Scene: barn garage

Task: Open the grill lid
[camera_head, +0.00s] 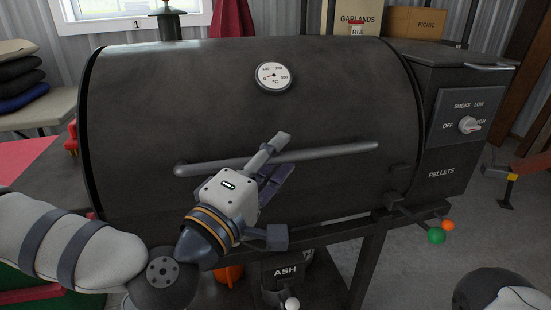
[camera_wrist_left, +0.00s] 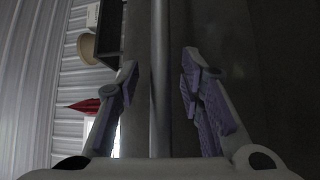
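The grill lid (camera_head: 190,110) is a large dark barrel-shaped cover, and it is down. A round temperature gauge (camera_head: 273,76) sits on its upper front. A long grey handle bar (camera_head: 330,152) runs across the lid's front. My left gripper (camera_head: 277,156) is at the middle of this bar. In the left wrist view the bar (camera_wrist_left: 160,95) runs between the two parted fingers of the gripper (camera_wrist_left: 159,68), with a gap on each side. The fingers are open and hold nothing. My right gripper is out of view.
A control panel with a knob (camera_head: 469,125) is on the grill's right end. Green (camera_head: 436,236) and orange (camera_head: 448,225) balls stick out below the lid's right side. An ash bin (camera_head: 285,272) is under the grill. Cushions (camera_head: 20,75) lie on a table at left.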

